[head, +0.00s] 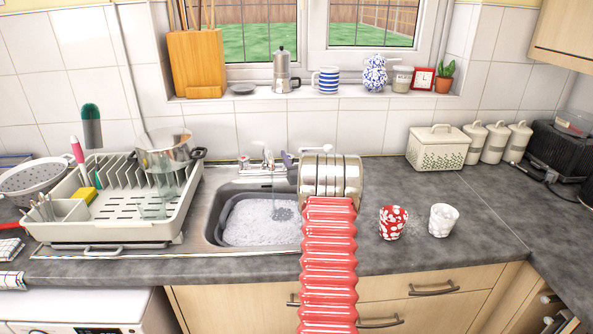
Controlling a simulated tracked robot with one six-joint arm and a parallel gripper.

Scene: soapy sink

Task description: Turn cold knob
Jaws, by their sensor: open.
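The sink tap (267,160) stands behind the soapy basin (255,220). A knob with a red mark (243,161) is at its left. The cold knob is not clearly visible; the area right of the spout is partly covered by my gripper. My gripper (303,155), beyond the metal wrist and red ribbed arm, reaches toward the back of the sink just right of the tap. Its jaws are open, and its small tips are hard to make out. Whether it touches any part of the tap cannot be told.
A dish rack (122,228) with a steel pot (166,150) stands left of the sink. A red spotted cup (392,223) and a white cup (442,220) stand right of my arm. A cream basket (437,147) and canisters are farther right. The counter between is clear.

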